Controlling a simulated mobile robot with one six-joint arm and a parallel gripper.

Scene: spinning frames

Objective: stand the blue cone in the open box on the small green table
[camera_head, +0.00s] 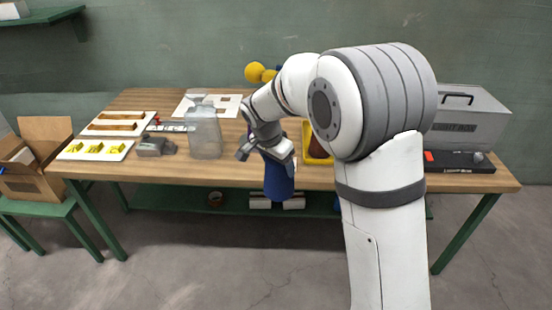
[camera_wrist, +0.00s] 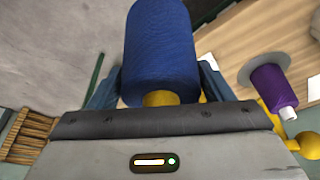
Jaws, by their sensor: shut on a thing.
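The blue cone (camera_head: 279,182) is held in my gripper (camera_head: 266,151), whose jaws are shut on it. It hangs below the jaws in front of the workbench's front edge, clear of the floor. In the wrist view the blue cone (camera_wrist: 158,48) fills the top middle between my fingers, with a yellow end toward the palm. The open cardboard box (camera_head: 38,182) stands on the small green table (camera_head: 52,209) at the far left, with its flaps up. My gripper is well to the right of it. The box's inside is mostly hidden.
The workbench (camera_head: 170,172) carries a clear jug (camera_head: 204,134), a grey metal piece (camera_head: 155,146), white boards with wooden bars (camera_head: 118,123) and yellow pieces (camera_head: 96,150), and a grey case (camera_head: 468,120). A purple spool (camera_wrist: 270,84) shows in the wrist view. Floor before the bench is clear.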

